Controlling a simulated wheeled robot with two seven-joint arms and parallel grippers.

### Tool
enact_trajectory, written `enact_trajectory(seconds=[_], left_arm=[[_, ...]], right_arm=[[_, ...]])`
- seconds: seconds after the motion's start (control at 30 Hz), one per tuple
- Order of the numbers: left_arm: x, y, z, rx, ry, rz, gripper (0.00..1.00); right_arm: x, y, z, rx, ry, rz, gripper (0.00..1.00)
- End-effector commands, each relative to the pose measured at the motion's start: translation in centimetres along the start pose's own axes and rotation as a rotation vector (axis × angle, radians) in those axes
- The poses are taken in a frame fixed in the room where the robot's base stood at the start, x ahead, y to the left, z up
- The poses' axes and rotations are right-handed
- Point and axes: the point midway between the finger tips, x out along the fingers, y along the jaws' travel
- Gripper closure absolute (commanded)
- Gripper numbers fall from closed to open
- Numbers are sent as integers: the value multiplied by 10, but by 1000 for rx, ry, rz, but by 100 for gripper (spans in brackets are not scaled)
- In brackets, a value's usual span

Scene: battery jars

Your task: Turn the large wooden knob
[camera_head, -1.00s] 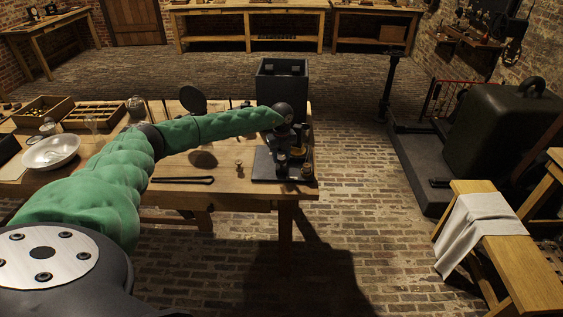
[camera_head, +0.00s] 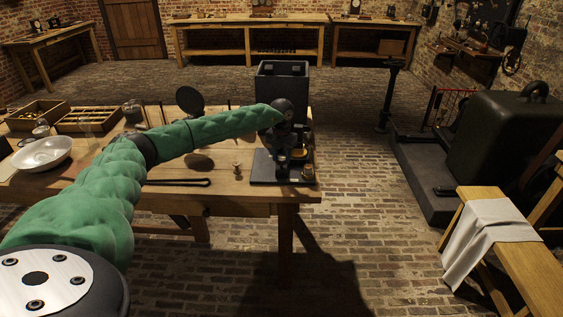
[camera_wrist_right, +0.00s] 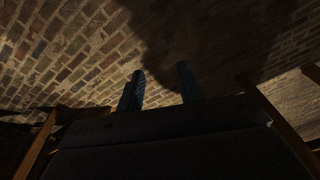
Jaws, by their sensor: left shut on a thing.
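A small apparatus stands on a dark base (camera_head: 262,177) at the front right corner of the wooden table (camera_head: 225,189) in the head view. A round tan and brass-coloured part (camera_head: 299,154) shows on it, beside my gripper. My left gripper (camera_head: 283,160) reaches down over the base from the end of the green-sleeved arm and is shut on the large wooden knob, which its dark fingers and wrist mostly hide. My right gripper (camera_wrist_right: 160,84) shows in the right wrist view, its two fingers apart and empty above the brick floor.
A dark open box (camera_head: 282,88) stands just behind the apparatus. A black bar (camera_head: 180,182), a small peg (camera_head: 237,169), a pale bowl (camera_head: 42,155) and wooden trays (camera_head: 90,118) lie to the left. Right of the table the brick floor is clear up to a bench with cloth (camera_head: 490,235).

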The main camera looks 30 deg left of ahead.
Motion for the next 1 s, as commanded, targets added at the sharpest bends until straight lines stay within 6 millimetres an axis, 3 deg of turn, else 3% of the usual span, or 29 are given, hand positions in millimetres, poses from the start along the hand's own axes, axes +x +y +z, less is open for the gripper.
enact_trajectory(seconds=[0.1,0.3,0.63,0.7,1.0], left_arm=[[4,0,0,96,-2,0,84],[2,0,0,234,-1,1,84],[2,0,0,385,-1,1,84],[2,0,0,414,-1,1,84],[2,1,0,551,-1,1,84]], right_arm=[[-37,-4,-5,1,8,-6,64],[-89,-8,-5,2,12,-12,64],[-145,-11,2,3,16,-18,64],[-149,-12,4,2,17,-21,64],[-128,-22,-4,-13,59,-45,64]])
